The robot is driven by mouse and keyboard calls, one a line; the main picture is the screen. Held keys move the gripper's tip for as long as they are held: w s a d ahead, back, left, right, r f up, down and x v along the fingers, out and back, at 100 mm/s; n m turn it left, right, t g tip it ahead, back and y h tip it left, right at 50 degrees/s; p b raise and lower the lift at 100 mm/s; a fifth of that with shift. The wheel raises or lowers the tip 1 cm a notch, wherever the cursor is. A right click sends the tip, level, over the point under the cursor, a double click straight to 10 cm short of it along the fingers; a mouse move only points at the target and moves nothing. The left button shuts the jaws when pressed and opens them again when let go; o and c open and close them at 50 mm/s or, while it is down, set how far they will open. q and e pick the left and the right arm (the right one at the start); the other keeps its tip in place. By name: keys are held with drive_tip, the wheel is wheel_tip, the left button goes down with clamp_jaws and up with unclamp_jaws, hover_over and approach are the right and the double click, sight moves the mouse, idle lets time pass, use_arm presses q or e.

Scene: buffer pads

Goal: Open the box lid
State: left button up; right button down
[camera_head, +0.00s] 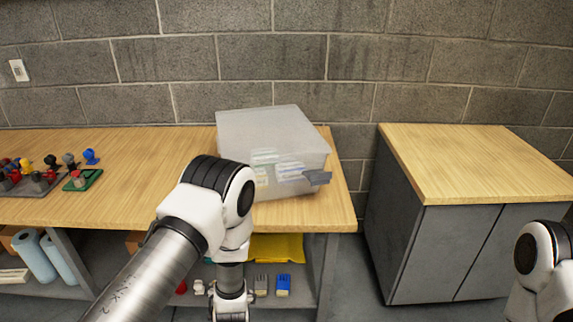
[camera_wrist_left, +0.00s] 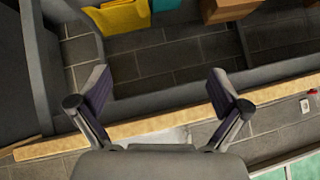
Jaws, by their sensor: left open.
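A translucent grey box (camera_head: 262,178) stands on the right end of the wooden bench. Its pale lid (camera_head: 265,130) lies flat over the top and looks closed. A dark tab (camera_head: 318,178) sticks out at the front right, and white labels show inside. My left arm crosses in front of the box's left part and hides it. My left gripper is open and empty in the left wrist view (camera_wrist_left: 160,85), with its fingers spread over the bench edge and lower shelf, touching nothing. In the head view its fingers are not clear. My right gripper is out of frame.
The wooden bench (camera_head: 130,190) has coloured knobs (camera_head: 50,172) at its left. Its lower shelf holds blue rolls (camera_head: 35,258) and a yellow item (camera_head: 277,247). A grey cabinet (camera_head: 478,160) with a bare wooden top stands right, across a gap.

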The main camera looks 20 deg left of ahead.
use_arm(q)
drive_tip(key=w+d+r+n+t+y, duration=0.2)
drive_tip(key=w+d+r+t, duration=0.1)
drive_tip(key=w+r, duration=0.8)
drive_tip(key=n+t+y, duration=0.2)
drive_tip(key=t, duration=0.2)
approach(281, 161)
drive_tip(key=w, duration=0.2)
drive_tip(key=x, duration=0.5)
drive_tip(key=a+p+x, duration=0.1)
drive_tip(key=x, duration=0.2)
drive_tip(key=shift+s, duration=0.35)
